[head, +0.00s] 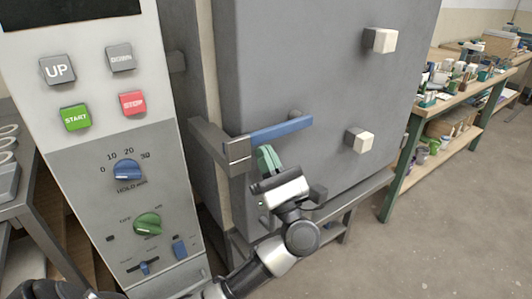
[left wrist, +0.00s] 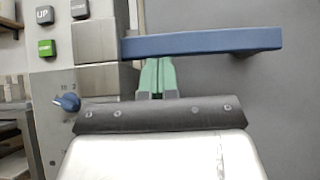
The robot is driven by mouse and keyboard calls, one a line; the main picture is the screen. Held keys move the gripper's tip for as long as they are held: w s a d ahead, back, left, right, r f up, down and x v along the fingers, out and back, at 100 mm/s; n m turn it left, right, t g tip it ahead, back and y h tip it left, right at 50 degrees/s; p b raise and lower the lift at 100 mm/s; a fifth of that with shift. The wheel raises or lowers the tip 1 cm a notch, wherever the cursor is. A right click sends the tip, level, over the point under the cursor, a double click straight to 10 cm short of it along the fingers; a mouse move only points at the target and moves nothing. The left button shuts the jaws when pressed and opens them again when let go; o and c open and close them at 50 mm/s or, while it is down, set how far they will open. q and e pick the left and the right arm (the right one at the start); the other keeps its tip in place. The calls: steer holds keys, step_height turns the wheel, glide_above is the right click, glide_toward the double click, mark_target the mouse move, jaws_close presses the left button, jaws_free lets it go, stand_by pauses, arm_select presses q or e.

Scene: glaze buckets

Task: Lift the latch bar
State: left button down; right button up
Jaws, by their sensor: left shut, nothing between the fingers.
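The latch bar (head: 282,131) is a blue bar on the front of a grey kiln door. Its left end meets a grey metal block (head: 237,150). In the left wrist view the bar (left wrist: 205,43) runs nearly level across the upper part. My left gripper (head: 266,158) has green fingertips and is shut and empty. The fingertips sit just below the bar, near its block end; the left wrist view shows them (left wrist: 157,74) under it too. I cannot tell whether they touch it. My right gripper is not in view.
A control panel (head: 100,185) with buttons and knobs stands left of the door. Two pale blocks (head: 381,40) (head: 361,140) stick out from the door at right. A workbench (head: 440,105) with pots stands further right. The floor (head: 440,230) at lower right is clear.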

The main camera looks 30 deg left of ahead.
arm_select(q)
steer(key=shift+r, duration=0.15)
steer(key=shift+s+a+r, duration=0.1)
steer(key=shift+s+r, duration=0.1)
steer(key=shift+r, duration=1.25)
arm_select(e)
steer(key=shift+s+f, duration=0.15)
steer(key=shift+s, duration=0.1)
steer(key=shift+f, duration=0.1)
arm_select(q)
steer(key=b, duration=0.6)
glide_toward(260, 137)
steer(key=s+f, duration=0.2)
steer(key=f, duration=0.2)
steer(key=shift+s+f, duration=0.35)
steer(key=shift+s, duration=0.05)
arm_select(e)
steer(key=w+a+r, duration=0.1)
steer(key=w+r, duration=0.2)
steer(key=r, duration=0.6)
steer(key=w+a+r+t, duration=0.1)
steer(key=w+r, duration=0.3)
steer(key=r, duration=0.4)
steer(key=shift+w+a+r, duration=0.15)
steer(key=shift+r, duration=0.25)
